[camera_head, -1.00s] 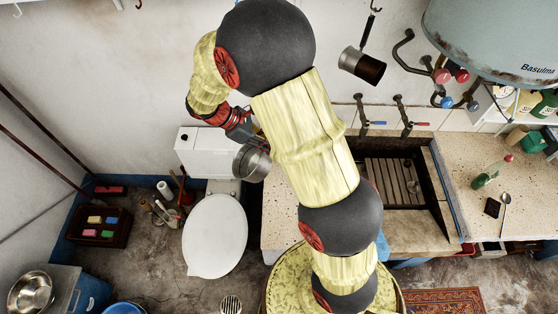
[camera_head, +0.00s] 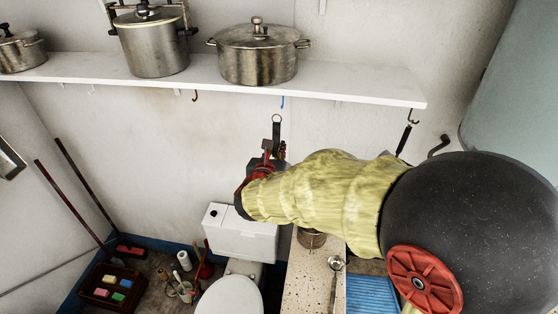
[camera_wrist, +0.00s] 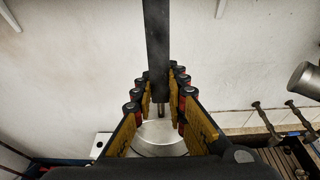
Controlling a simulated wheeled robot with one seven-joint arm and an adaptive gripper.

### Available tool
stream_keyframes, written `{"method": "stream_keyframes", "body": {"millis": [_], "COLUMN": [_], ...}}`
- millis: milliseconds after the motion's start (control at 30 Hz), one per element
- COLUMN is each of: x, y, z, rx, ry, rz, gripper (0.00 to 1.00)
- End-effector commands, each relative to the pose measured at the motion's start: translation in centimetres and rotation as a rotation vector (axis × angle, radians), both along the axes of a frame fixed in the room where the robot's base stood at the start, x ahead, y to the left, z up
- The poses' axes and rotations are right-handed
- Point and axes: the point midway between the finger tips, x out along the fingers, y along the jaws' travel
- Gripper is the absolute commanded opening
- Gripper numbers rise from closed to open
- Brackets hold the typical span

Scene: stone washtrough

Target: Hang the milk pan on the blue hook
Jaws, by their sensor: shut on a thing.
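My gripper (camera_head: 277,150) is shut on the dark handle of the milk pan, in front of the wall below the shelf. The handle's upper end, with its hanging ring (camera_head: 277,119), sticks up above the fingers. The blue hook (camera_head: 282,102) hangs under the shelf's front edge, just above and slightly right of the ring; a small gap shows between them. In the wrist view the handle (camera_wrist: 157,45) runs up between the fingers (camera_wrist: 160,105), and the metal bowl of the milk pan (camera_wrist: 160,138) lies below them. In the head view my arm hides the bowl.
The shelf (camera_head: 345,92) carries several lidded pots, including one (camera_head: 258,52) above the blue hook. A red hook (camera_head: 195,96) is to the left. A dark hook (camera_head: 413,116) at the right holds another pan's handle (camera_head: 404,140). The toilet cistern (camera_head: 240,235) stands below.

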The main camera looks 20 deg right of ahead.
Motion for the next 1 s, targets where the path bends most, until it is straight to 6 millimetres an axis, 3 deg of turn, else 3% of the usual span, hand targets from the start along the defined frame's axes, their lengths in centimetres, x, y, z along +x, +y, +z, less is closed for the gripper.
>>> {"method": "stream_keyframes", "body": {"millis": [767,1000], "x": [-0.1,0.9], "y": [0.0,-0.6], "z": [-0.1,-0.1], "rx": [-0.04,-0.039], "ry": [-0.064,-0.063], "rz": [0.002,0.0], "gripper": [0.0,0.0]}}
